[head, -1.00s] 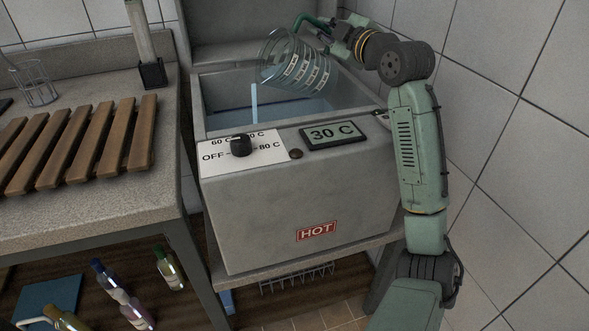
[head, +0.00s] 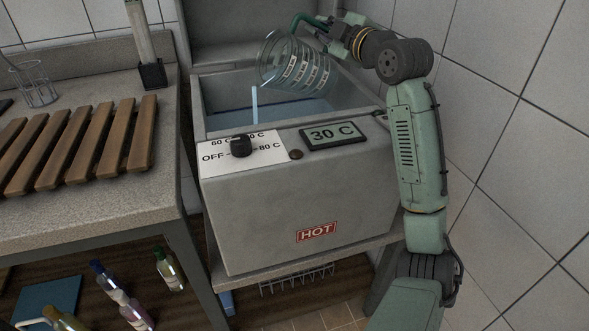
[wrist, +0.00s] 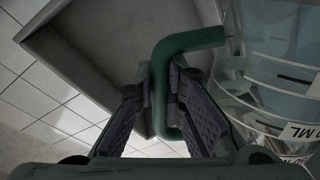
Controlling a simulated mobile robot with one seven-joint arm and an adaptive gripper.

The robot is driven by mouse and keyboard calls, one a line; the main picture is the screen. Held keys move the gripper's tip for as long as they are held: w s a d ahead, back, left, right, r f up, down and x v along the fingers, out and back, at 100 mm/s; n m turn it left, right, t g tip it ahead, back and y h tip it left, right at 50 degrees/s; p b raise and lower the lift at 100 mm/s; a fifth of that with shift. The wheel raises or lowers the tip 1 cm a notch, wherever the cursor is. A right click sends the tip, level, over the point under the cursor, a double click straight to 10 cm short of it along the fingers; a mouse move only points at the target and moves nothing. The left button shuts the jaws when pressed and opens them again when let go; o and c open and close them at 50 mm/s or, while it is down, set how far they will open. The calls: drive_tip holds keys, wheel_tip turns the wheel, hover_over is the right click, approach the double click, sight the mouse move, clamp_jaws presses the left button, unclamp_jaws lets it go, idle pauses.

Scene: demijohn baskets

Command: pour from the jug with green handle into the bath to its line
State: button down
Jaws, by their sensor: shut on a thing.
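The clear glass jug (head: 297,64) with white label marks is tilted over the grey bath (head: 203,98), its mouth to the left. A pale stream (head: 255,105) falls from its lip into the bluish water in the bath. A dark line shows on the bath's inner wall near the water; I cannot tell the exact gap. My gripper (wrist: 160,95) is shut on the jug's green handle (wrist: 190,40), with a finger on each side. The jug's side with an ML label (wrist: 290,100) shows at the right of the wrist view.
The bath front has a dial (head: 241,145), a 30 C display (head: 333,134) and a HOT label. A tiled wall is close on the right.

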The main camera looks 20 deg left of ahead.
drive_tip(key=shift+r, duration=0.2)
drive_tip(key=shift+s+a+r+n, duration=0.2)
drive_tip(key=shift+s+r+n, duration=0.05)
drive_tip(key=shift+r+n, duration=0.1)
idle(0.4)
drive_tip(key=shift+s+a+r+n, duration=0.2)
drive_tip(key=shift+r+n, duration=0.05)
drive_tip(key=shift+r, duration=0.15)
idle(0.3)
drive_tip(key=shift+s+a+r+n, duration=0.15)
drive_tip(key=shift+a+r+n, duration=0.05)
drive_tip(key=shift+r+n, duration=0.1)
drive_tip(key=shift+s+a+r, duration=0.1)
idle(0.4)
